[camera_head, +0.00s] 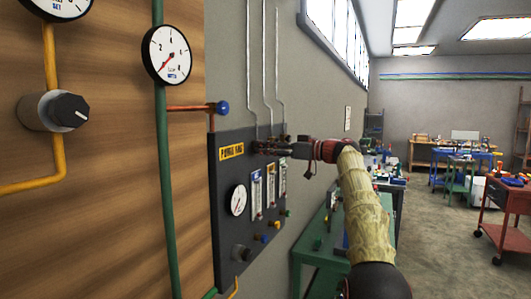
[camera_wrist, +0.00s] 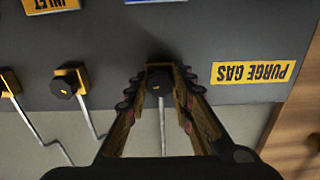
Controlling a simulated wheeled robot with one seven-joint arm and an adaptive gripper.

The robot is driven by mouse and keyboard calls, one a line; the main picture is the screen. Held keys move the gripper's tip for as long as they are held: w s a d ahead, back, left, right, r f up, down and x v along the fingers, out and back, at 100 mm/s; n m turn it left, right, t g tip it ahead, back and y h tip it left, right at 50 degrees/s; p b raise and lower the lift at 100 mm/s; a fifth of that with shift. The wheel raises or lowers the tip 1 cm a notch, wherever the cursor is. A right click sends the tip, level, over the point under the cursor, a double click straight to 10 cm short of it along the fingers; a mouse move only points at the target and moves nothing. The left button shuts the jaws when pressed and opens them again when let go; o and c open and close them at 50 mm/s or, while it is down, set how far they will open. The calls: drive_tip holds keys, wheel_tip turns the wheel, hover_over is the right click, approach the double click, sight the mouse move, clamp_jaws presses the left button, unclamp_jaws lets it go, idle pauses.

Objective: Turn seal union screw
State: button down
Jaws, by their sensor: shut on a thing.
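The seal union screw (camera_wrist: 158,84) is a dark fitting on a grey pipe, on the edge of the dark panel beside the yellow PURGE GAS label (camera_wrist: 253,72). My gripper (camera_wrist: 158,90) is around it in the wrist view, one finger on each side, shut on it. The fingers hide the screw's sides. In the head view my gripper (camera_head: 272,147) reaches the top of the panel (camera_head: 228,200) from the right, and the screw there is too small to make out clearly.
Two similar black screws in yellow mounts, a nearer one (camera_wrist: 68,84) and a farther one (camera_wrist: 10,85), sit to the left in the wrist view. A round gauge (camera_head: 237,200) and flowmeters (camera_head: 257,193) are on the panel. A green bench (camera_head: 318,248) stands below.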

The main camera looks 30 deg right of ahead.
drive_tip(key=n+b, duration=0.1)
drive_tip(key=n, duration=0.4)
drive_tip(key=shift+n, duration=0.3)
drive_tip(key=shift+a+r+b, duration=0.1)
drive_tip(key=shift+b, duration=0.2)
drive_tip(key=c, duration=1.8)
unclamp_jaws()
drive_tip(key=shift+w+a, duration=0.1)
drive_tip(key=shift+w, duration=0.1)
drive_tip(key=o, duration=0.3)
drive_tip(key=shift+s, duration=0.15)
drive_tip(key=v, duration=1.2)
